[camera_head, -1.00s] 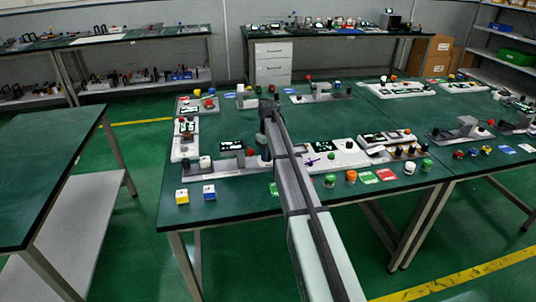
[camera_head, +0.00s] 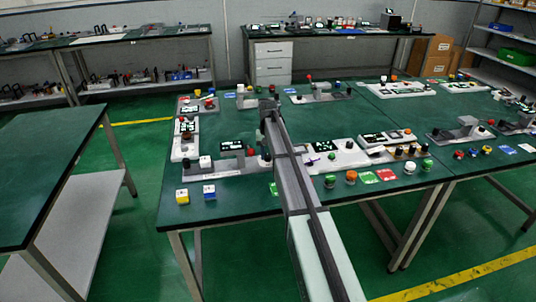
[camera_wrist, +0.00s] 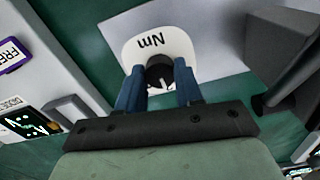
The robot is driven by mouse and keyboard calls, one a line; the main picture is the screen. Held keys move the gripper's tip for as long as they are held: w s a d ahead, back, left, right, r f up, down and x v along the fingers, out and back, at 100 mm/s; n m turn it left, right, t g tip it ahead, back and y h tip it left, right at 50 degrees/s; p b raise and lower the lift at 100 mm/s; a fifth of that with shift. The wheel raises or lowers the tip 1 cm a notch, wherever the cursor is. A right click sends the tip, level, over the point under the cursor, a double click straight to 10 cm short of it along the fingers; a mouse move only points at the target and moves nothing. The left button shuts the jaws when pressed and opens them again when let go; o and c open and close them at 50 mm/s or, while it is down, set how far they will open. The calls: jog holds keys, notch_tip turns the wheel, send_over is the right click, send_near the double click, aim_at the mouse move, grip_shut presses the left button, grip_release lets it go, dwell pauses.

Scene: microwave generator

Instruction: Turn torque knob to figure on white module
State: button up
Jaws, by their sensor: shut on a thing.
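In the wrist view, my gripper (camera_wrist: 159,82) has its two blue fingers closed on a small black knob (camera_wrist: 159,70), one on each side. Behind the knob is a white rounded dial plate (camera_wrist: 150,42) marked "Nm", which appears upside down. The plate lies on a pale grey-white module surface (camera_wrist: 205,20). The fingers cover the knob's sides, and I cannot read a pointer or any figure. In the head view, my arm reaches from the bottom edge to the table, and its far end hides the fingers and the knob.
In the wrist view, a dark grey block (camera_wrist: 275,45) stands close on the right. A purple-edged label reading "FRE" (camera_wrist: 10,52) and a screen with a green trace (camera_wrist: 28,125) are at left. In the head view, several modules and loose knobs crowd the green table (camera_head: 240,205).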

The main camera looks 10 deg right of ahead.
aim_at(268, 155)
jog(key=shift+m, duration=0.3)
jog(key=o, duration=1)
jog(key=shift+o, duration=0.2)
notch_tip(268, 155, up, 14)
dwell(0.3)
